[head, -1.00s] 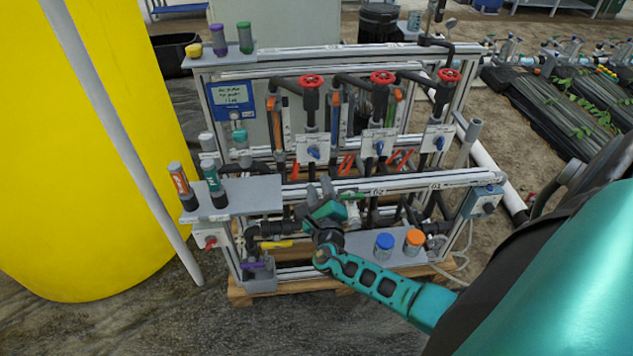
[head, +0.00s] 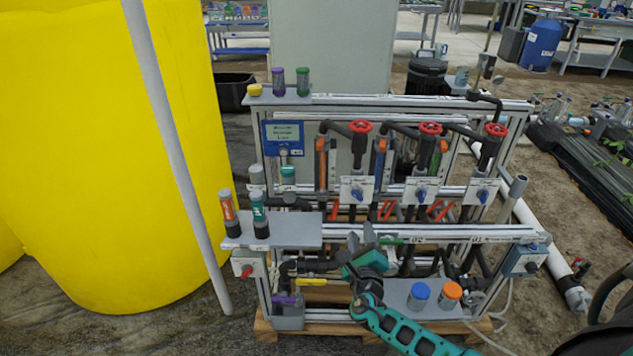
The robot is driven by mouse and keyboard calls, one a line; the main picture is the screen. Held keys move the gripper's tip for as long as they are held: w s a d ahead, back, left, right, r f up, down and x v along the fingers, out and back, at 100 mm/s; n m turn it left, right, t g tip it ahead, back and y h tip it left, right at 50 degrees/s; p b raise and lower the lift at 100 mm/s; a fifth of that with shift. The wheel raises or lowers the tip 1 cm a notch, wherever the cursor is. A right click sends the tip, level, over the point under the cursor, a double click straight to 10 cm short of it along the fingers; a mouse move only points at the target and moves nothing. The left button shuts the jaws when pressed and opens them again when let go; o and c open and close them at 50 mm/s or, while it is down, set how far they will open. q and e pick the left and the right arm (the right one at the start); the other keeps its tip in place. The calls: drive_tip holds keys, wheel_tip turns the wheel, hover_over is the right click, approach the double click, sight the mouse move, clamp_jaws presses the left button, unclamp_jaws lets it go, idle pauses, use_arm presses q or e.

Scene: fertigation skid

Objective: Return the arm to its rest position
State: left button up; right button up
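My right arm, teal and dark grey, comes in from the bottom right. My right gripper (head: 361,238) is in front of the lower front rail of the skid (head: 430,234). Its two grey fingers point up and stand apart, with nothing visible between them. A green handle (head: 391,241) shows just behind it, and I cannot tell whether they touch. My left gripper is not in view.
A grey shelf (head: 290,233) left of the gripper bears an orange-labelled bottle (head: 228,207) and a teal-labelled bottle (head: 259,213). Blue-capped (head: 419,292) and orange-capped (head: 451,291) jars stand right of it. Red handwheels (head: 430,128) are above. A yellow tank (head: 110,160) fills the left.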

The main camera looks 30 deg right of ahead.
drive_tip(key=s+a+f+m+g+y, duration=0.6)
drive_tip(key=s+a+m, duration=0.5)
drive_tip(key=m, duration=0.9)
drive_tip(key=s+a+r+m+y, duration=0.2)
drive_tip(key=s+a+m, duration=0.1)
drive_tip(key=m, duration=0.5)
drive_tip(key=s+a+r+m+t+y+p, duration=0.1)
drive_tip(key=s+a+r+m+y, duration=0.2)
drive_tip(key=a+m, duration=0.3)
drive_tip(key=m, duration=0.2)
drive_tip(key=shift+s+a+m, duration=0.15)
drive_tip(key=shift+s+m, duration=0.15)
drive_tip(key=shift+s, duration=0.1)
